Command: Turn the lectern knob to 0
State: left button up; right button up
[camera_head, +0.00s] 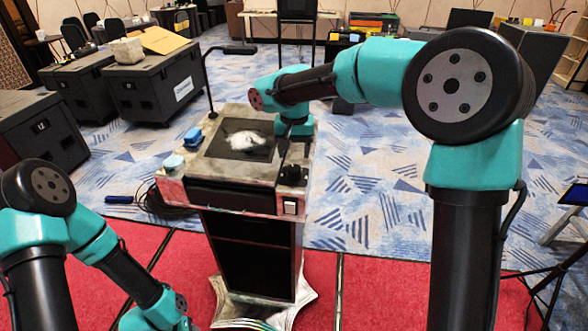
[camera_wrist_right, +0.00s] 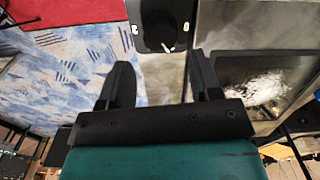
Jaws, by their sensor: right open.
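The lectern (camera_head: 250,250) stands in the middle of the head view, its top holding a dark panel with a whitish patch. A black knob (camera_head: 292,173) sits near its front right corner. In the right wrist view the knob (camera_wrist_right: 165,22) is at the top, on a dark plate, with a white pointer mark on its near edge. My right gripper (camera_wrist_right: 159,62) is open and empty, its fingers apart and short of the knob in the picture. In the head view it is behind the knob. My left arm is at lower left; its gripper fingers are out of frame.
A thin gooseneck lamp (camera_head: 208,85) rises from the lectern's back left. A blue item (camera_head: 193,137) and a pale blue round item (camera_head: 173,162) sit on its left side. A white switch (camera_head: 290,207) is on the front right. Black cases (camera_head: 155,90) stand at back left.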

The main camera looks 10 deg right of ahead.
aim_at(294, 168)
notch_tip(294, 168, down, 7)
jog(key=shift+r, duration=0.2)
jog(key=shift+c, duration=0.4)
jog(key=c, duration=0.6)
jog(key=shift+o, duration=0.2)
jog(key=shift+n, duration=0.4)
jog(key=n, duration=1.1)
